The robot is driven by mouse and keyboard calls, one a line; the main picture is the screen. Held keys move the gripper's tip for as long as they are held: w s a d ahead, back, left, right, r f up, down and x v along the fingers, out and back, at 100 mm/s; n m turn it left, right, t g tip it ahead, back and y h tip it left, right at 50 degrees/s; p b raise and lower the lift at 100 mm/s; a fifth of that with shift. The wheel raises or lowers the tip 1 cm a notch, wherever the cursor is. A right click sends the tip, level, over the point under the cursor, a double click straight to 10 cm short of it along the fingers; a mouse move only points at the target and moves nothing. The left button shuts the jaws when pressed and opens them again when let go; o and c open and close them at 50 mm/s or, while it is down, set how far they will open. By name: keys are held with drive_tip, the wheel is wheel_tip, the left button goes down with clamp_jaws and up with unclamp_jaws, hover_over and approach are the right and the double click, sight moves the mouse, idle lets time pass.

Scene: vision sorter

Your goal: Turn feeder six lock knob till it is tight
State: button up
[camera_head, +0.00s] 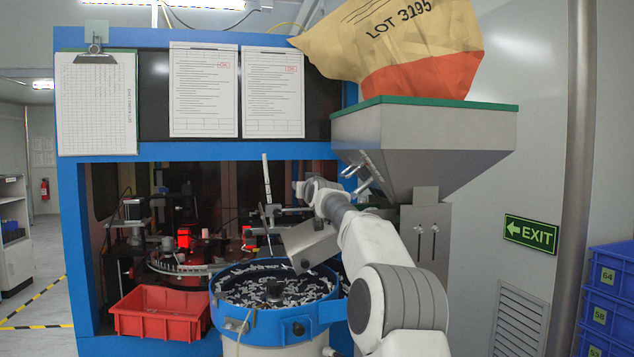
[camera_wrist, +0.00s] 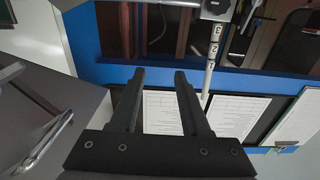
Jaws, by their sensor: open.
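The bowl feeder with a blue rim (camera_head: 262,331) stands at the front of the machine, full of small grey parts. A small dark knob (camera_head: 298,328) sits on the front of its rim. Another dark round knob (camera_head: 306,264) shows near the tilted grey chute plate (camera_head: 309,243). I see no number six on either, and cannot tell how tight they are. My gripper (camera_wrist: 160,76) is open and empty in the wrist view, its two dark fingers apart, touching no knob. In the head view my arm reaches up above the bowl, below the hopper.
A grey hopper (camera_head: 419,150) with a metal handle stands right of my arm, a sack (camera_head: 398,45) on top. A red bin (camera_head: 160,312) is left of the bowl. The blue machine frame (camera_head: 200,151) carries papers. Blue crates (camera_head: 611,300) stand far right.

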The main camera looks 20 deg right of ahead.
drive_tip(key=shift+s+d+r, duration=1.1)
drive_tip(key=shift+s+d, duration=0.15)
drive_tip(key=shift+d, duration=0.15)
drive_tip(key=shift+a, duration=0.15)
drive_tip(key=s+a+f+n+g+y, duration=0.1)
drive_tip(key=s+a+f+n+g, duration=0.15)
drive_tip(key=s+a, duration=0.55)
drive_tip(key=s+a+f+n+g+y, duration=0.1)
drive_tip(key=s+a+f+g, duration=0.15)
drive_tip(key=s+a, duration=0.55)
drive_tip(key=s+a+f+g, duration=0.2)
drive_tip(key=s+f, duration=0.6)
drive_tip(key=s, duration=0.4)
drive_tip(key=s+a+f+g+y, duration=0.1)
drive_tip(key=s+a+f, duration=0.3)
drive_tip(key=s+f, duration=0.4)
drive_tip(key=s+a+f+g, duration=0.3)
drive_tip(key=s+f, duration=0.5)
drive_tip(key=s, duration=0.8)
drive_tip(key=shift+a+f+m+g, duration=0.3)
drive_tip(key=shift+f+m+g, duration=0.1)
drive_tip(key=shift+m+g, duration=0.1)
drive_tip(key=shift+d, duration=0.15)
